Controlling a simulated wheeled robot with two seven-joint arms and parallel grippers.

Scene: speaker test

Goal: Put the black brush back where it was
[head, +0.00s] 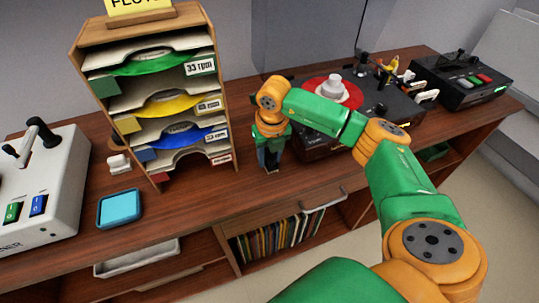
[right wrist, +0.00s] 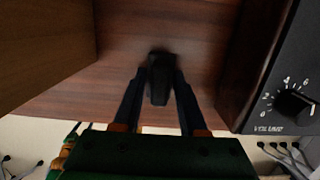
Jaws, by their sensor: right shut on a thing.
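My right gripper (head: 270,165) points down at the wooden tabletop, in the gap between the record rack and the turntable. In the right wrist view its two dark fingers (right wrist: 160,78) are shut on a small black piece, which I take for the black brush (right wrist: 159,92). It is at or just above the wood; I cannot tell whether it touches. In the head view I cannot make out the brush apart from the dark fingers. My left gripper is not in view.
The record rack (head: 228,115) with coloured records stands close on the left. The turntable (head: 309,148) with a red record is close on the right. A blue pad (head: 119,207) and a white machine (head: 60,190) are farther left. A black box (head: 470,85) stands at the right.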

